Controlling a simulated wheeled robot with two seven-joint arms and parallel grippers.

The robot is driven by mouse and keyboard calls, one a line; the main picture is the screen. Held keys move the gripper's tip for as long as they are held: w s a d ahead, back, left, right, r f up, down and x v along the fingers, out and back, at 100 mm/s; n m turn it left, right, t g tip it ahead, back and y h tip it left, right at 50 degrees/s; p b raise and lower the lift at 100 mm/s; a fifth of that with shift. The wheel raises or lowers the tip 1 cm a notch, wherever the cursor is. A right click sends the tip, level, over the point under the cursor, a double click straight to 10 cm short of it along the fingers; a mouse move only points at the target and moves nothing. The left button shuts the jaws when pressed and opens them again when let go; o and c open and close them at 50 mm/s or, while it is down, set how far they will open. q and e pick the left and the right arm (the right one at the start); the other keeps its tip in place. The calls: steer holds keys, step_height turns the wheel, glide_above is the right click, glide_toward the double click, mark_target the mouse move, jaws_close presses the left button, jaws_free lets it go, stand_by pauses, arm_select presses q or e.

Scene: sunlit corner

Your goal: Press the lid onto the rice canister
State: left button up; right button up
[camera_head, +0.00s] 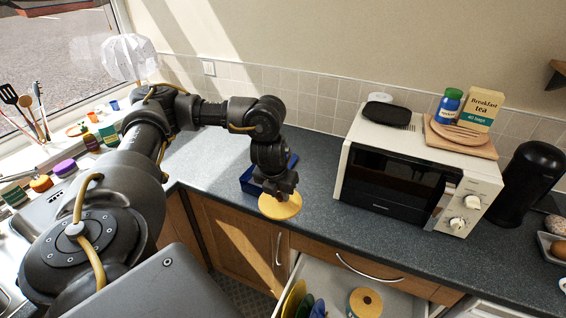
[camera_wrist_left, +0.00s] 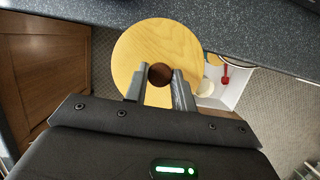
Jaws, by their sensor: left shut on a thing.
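The lid is a round, pale wooden disc with a dark brown knob. In the head view the lid (camera_head: 281,209) hangs under my left gripper (camera_head: 279,192), over the counter's front edge. In the left wrist view my left gripper (camera_wrist_left: 160,80) is shut on the knob of the lid (camera_wrist_left: 146,42), one finger on each side. A round yellow-topped thing with a dark centre (camera_head: 366,302) is in the open drawer; I cannot tell whether it is the rice canister. My right gripper is out of view.
The open drawer (camera_head: 318,272) also holds upright coloured plates (camera_head: 295,299). A blue container (camera_head: 248,180) stands on the counter behind the lid. A white microwave (camera_head: 356,150) stands to the right, with a tea box (camera_head: 482,108) on top. The counter left of the microwave is mostly clear.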

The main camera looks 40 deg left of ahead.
mark_target(295, 208)
arm_select(q)
steer(key=d+n+b, duration=0.1)
steer(key=n, duration=0.1)
steer(key=d+n+y, duration=0.1)
steer(key=d+n, duration=0.1)
steer(key=d+f+n+b, duration=0.1)
steer(key=d+n, duration=0.1)
steer(key=shift+w+d+f+g+b, duration=0.1)
steer(key=shift+w+d+g+b, duration=0.2)
steer(key=shift+w+g, duration=0.1)
steer(key=s+d+n+g+h+b, duration=0.1)
steer(key=s+d+n+g+b, duration=0.1)
steer(key=d+n, duration=0.5)
steer(key=s+d+r+n+g+h+b, duration=0.1)
steer(key=d+n+g+b, duration=0.2)
steer(key=n, duration=1.6)
steer(key=d+b, duration=0.2)
steer(key=d, duration=0.2)
steer(key=shift+s+r, duration=0.15)
steer(key=shift+s, duration=0.2)
